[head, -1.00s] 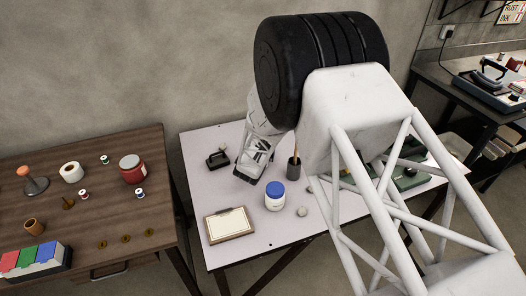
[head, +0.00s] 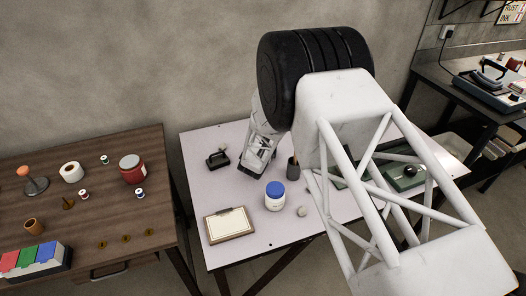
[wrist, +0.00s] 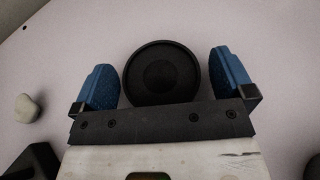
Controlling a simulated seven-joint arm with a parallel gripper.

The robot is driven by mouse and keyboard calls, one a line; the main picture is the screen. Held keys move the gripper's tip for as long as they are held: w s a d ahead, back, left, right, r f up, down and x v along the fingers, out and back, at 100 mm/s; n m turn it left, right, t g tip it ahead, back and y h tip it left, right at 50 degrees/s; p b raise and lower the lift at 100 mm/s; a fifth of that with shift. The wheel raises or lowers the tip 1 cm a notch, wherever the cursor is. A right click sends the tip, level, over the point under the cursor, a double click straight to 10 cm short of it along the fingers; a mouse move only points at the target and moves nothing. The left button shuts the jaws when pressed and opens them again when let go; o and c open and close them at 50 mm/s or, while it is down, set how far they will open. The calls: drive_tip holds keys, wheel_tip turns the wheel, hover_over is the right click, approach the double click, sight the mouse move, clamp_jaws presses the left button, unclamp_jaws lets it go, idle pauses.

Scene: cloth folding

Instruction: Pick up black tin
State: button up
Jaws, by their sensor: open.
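A round black tin (wrist: 162,72) with a raised rim shows in the wrist view, seen from above on the pale table. My gripper (wrist: 166,76) is open, with one blue finger pad on each side of the tin. A narrow gap shows on each side of it. The tin's near edge is partly hidden by the gripper's dark bar. How far the fingers reach down beside the tin is hard to tell. In the head view my gripper (head: 254,170) is low over the table, and I cannot make out the tin there.
On the pale table (head: 270,242) stand a black object (head: 217,160) left of my gripper, a dark cup (head: 293,167) to its right, and a blue-lidded white jar (head: 275,196) in front. A framed board (head: 229,224) lies at the front left. A pale stone (wrist: 27,108) shows in the wrist view.

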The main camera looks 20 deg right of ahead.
drive_tip(key=shift+c, duration=0.3)
drive_tip(key=c, duration=1)
drive_tip(key=shift+r, duration=0.15)
drive_tip(key=shift+c, duration=0.2)
wheel_tip(320, 180, up, 10)
